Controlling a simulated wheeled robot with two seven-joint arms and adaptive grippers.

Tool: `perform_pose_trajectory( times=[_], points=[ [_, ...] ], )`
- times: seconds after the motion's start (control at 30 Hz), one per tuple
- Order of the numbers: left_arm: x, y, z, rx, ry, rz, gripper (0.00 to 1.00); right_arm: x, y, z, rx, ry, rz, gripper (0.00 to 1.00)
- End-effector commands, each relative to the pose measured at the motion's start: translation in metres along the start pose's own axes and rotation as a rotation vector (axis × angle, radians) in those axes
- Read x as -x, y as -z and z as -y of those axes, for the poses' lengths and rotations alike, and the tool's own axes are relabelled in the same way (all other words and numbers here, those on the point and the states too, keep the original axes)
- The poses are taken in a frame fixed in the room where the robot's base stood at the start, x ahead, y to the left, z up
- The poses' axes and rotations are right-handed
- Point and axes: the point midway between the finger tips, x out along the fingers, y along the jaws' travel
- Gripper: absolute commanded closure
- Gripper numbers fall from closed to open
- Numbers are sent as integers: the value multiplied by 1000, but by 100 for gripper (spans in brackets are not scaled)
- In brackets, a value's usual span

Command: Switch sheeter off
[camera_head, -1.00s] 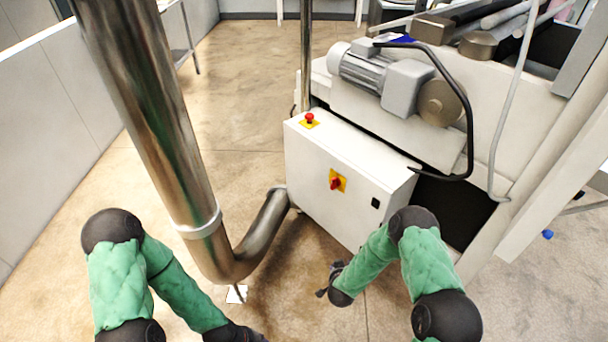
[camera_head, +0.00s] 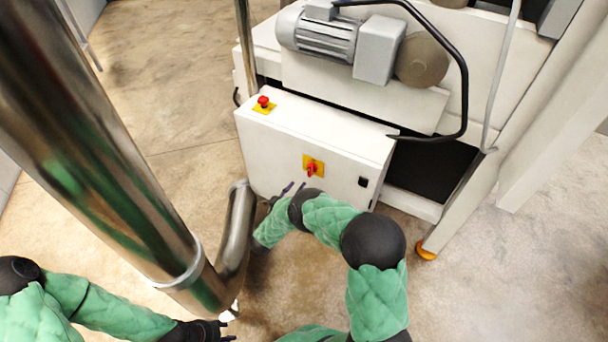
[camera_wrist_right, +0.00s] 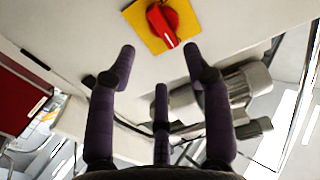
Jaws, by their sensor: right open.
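The sheeter's white control box (camera_head: 290,135) has a red rotary switch (camera_head: 311,170) on a yellow plate on its front face. In the right wrist view the red switch (camera_wrist_right: 163,24) sits at the top, beyond the fingertips and roughly between them. My right gripper (camera_head: 294,187) is open, just below and left of the switch in the head view, with a gap visible in the wrist view. Its purple fingers (camera_wrist_right: 159,52) are spread and empty. My left gripper (camera_head: 220,330) is low in the head view, far from the box; its fingers are too small to judge.
A red push button (camera_head: 263,101) on a yellow base stands on top of the box. A thick metal pipe (camera_head: 110,160) rises on the left and bends close to my right forearm. A motor (camera_head: 325,38) sits above the box. The floor at right is open.

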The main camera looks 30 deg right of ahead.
Motion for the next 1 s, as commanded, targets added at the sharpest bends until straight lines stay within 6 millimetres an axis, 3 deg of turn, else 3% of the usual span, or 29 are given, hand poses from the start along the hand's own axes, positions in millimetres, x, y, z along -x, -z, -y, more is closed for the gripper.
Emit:
perform_pose_trajectory(
  times=[0.2,0.4,0.6,0.9,1.0],
  points=[
    [-16,1,6,0,0,-1,60,-41,-3,0,-3,-3,-1,50],
    [-25,2,9,0,0,-1,60,-70,-2,0,-3,-1,-1,50],
    [-28,2,10,0,0,-1,60,-83,-1,0,-1,1,0,50],
    [-28,2,10,0,0,-1,60,-85,0,1,-1,2,0,50],
    [-28,2,10,0,0,-1,60,-85,0,1,-1,2,0,75]
  ],
)
